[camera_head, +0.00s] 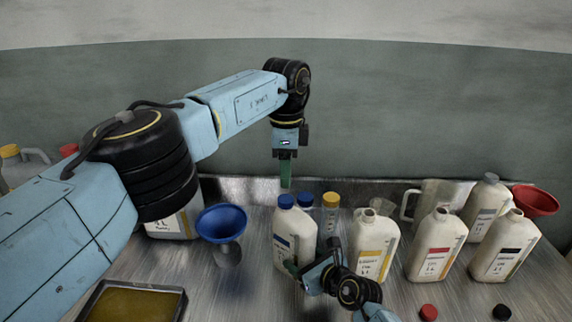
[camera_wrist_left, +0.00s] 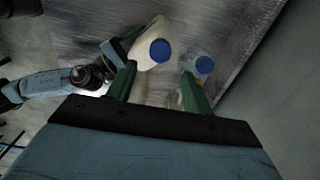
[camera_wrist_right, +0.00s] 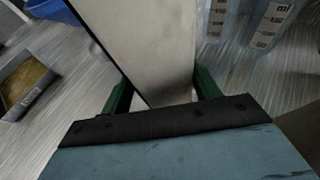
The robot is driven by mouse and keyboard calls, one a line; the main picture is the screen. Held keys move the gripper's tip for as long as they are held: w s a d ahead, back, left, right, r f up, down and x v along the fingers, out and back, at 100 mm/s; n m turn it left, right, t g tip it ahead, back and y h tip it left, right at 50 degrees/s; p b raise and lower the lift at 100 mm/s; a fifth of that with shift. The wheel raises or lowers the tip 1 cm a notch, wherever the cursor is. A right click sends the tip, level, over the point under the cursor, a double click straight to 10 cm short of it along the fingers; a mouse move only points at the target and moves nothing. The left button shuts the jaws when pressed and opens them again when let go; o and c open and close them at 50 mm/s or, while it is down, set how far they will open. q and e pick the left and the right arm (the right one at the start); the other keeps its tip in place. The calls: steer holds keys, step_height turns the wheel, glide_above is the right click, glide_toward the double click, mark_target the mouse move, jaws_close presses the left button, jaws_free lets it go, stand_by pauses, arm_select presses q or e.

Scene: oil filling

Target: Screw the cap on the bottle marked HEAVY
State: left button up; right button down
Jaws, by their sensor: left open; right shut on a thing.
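A white jug with a blue label (camera_head: 283,245) stands at the centre of the bench, with a blue cap (camera_head: 286,201) on its mouth; how tight the cap is cannot be told. I cannot read HEAVY on any label. My right gripper (camera_head: 297,268) is shut on this jug's lower body; the jug fills the space between its fingers in the right wrist view (camera_wrist_right: 150,50). My left gripper (camera_head: 286,172) is open and empty, pointing down above the blue cap, apart from it. The left wrist view shows the cap (camera_wrist_left: 160,51) beyond the fingers.
Clear bottles with blue (camera_head: 305,200) and yellow (camera_head: 331,200) caps stand close behind. Uncapped jugs with yellow (camera_head: 371,262), red (camera_head: 436,258) and black (camera_head: 508,255) labels stand to the right. A blue funnel (camera_head: 222,223) and an oil tray (camera_head: 133,303) are left. Loose red (camera_head: 428,312) and black (camera_head: 502,312) caps lie in front.

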mark_target(286, 198)
arm_select(q)
step_height(286, 198, down, 8)
steer(key=shift+r, duration=0.25)
steer(key=shift+c, duration=0.3)
